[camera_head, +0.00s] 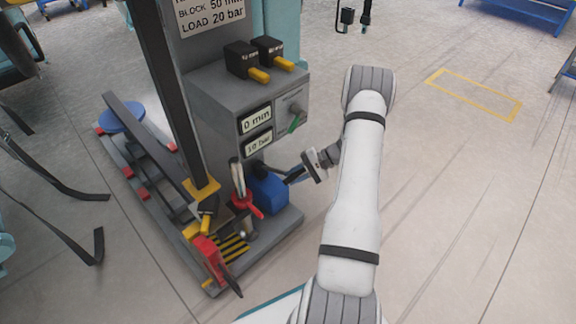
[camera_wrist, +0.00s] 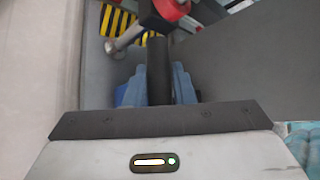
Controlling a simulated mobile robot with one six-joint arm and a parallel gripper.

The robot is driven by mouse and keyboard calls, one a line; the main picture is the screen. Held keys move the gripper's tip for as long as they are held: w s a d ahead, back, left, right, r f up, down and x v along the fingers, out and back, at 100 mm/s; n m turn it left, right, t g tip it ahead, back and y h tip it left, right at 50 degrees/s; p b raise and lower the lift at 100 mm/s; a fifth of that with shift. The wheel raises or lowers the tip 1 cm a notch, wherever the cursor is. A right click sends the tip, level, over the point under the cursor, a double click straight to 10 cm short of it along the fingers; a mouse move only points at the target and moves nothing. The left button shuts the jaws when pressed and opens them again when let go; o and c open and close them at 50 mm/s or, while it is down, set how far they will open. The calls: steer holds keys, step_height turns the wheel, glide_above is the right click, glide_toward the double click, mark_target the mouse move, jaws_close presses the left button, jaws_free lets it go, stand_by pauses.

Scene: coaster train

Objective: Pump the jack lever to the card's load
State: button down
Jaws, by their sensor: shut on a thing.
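The jack lever (camera_wrist: 158,68) is a dark bar between the two blue fingertips in the wrist view. My gripper (camera_wrist: 158,88) is shut on it; it also shows at the right of the blue pump in the head view (camera_head: 296,175). The blue pump body (camera_head: 270,194) sits low on the grey machine's base. The card (camera_head: 210,14) at the top reads BLOCK 50 mm and LOAD 20 bar. The lower display (camera_head: 258,145) appears to read 10 bar, and the upper display (camera_head: 256,121) 0 mm.
A red-handled part (camera_head: 247,202) stands just left of the pump, and a red clamp-like part (camera_head: 208,252) is at the base's front. Two black boxes with yellow tabs (camera_head: 258,75) sit on the cabinet. A green-handled knob (camera_head: 295,122) is above the lever. The floor right is clear.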

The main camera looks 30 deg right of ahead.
steer(key=shift+s+d+f, duration=0.15)
steer(key=shift+s+f, duration=0.05)
steer(key=shift+f, duration=0.5)
steer(key=c, duration=1.3)
jaws_free()
steer(key=shift+o, duration=0.2)
